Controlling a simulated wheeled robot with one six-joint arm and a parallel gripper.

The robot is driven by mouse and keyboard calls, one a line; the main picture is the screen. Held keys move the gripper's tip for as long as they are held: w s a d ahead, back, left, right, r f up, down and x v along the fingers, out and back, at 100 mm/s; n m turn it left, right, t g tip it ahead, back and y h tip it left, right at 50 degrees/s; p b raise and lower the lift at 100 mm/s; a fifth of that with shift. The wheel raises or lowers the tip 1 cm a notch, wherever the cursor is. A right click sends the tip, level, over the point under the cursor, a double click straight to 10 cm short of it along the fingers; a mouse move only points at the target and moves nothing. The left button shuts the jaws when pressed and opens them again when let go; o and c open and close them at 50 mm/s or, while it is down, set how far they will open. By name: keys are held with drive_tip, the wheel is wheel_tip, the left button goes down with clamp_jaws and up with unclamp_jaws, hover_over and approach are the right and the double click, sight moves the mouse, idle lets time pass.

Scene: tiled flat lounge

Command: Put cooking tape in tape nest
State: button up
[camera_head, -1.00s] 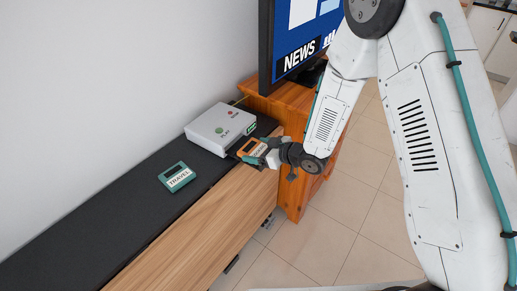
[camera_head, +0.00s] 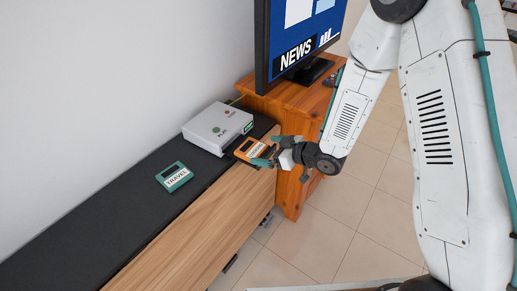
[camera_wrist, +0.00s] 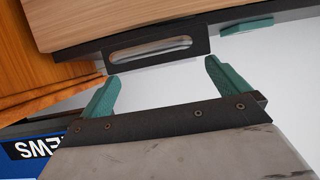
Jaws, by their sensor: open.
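The cooking tape (camera_head: 249,147) is an orange cassette with a pale label, only partly readable, at the front edge of the black-topped cabinet. It lies on or in a dark tray (camera_head: 234,153), apparently the tape nest, beside the white player; I cannot tell how fully it is seated. My gripper (camera_head: 270,158) is just right of the tape. In the wrist view its teal fingers (camera_wrist: 162,72) are spread with nothing between them.
A white player box (camera_head: 215,128) marked PLAY stands behind the tray. A teal TRAVEL tape (camera_head: 174,177) lies on the black cabinet top (camera_head: 110,215). A television (camera_head: 298,40) on an orange wooden stand (camera_head: 292,185) is close behind my gripper. Tiled floor lies in front.

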drive_tip(key=v, duration=0.6)
drive_tip(key=shift+s+d, duration=0.2)
drive_tip(key=s+d+r+m+h, duration=0.2)
drive_tip(key=d+r+m+h, duration=0.4)
drive_tip(key=d+r+h, duration=0.75)
drive_tip(key=s+d+r+m+g+y, duration=0.1)
drive_tip(key=s+r, duration=0.4)
drive_tip(key=s, duration=0.8)
drive_tip(key=s+d+r+m+g+y, duration=0.1)
drive_tip(key=s+r+m+g, duration=0.3)
drive_tip(key=s, duration=0.9)
wheel_tip(320, 180, up, 3)
drive_tip(key=shift+s+d+f+g, duration=0.15)
drive_tip(key=shift+s+d+g, duration=0.2)
drive_tip(key=shift+g, duration=0.45)
